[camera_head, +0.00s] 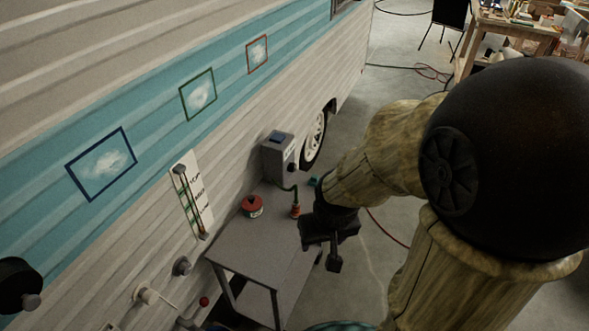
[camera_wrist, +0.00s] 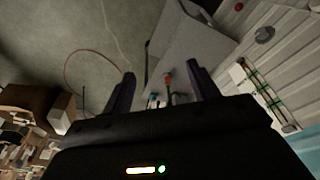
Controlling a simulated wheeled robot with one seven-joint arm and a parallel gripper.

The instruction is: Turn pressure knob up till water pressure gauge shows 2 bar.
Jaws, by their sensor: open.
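My gripper (camera_head: 324,252) is open and empty, above the right edge of the grey bench beside the camper. Its two dark fingers (camera_wrist: 163,86) stand apart in the wrist view. An orange-red fitting (camera_head: 295,211) with a green hose stands on the bench, left of my gripper. An orange-red piece (camera_wrist: 168,79) also shows between the fingertips, farther away. A grey box (camera_head: 279,157) with a dark round part on its side stands at the bench's back. I cannot tell which part is the pressure knob, and no gauge reading is legible.
The grey bench (camera_head: 250,250) carries a red round item (camera_head: 252,206). A white panel with tubes (camera_head: 191,195) is on the camper wall. A wheel (camera_head: 314,139) and a cluttered wooden table (camera_head: 510,28) are farther back. Open floor with cables lies right of the bench.

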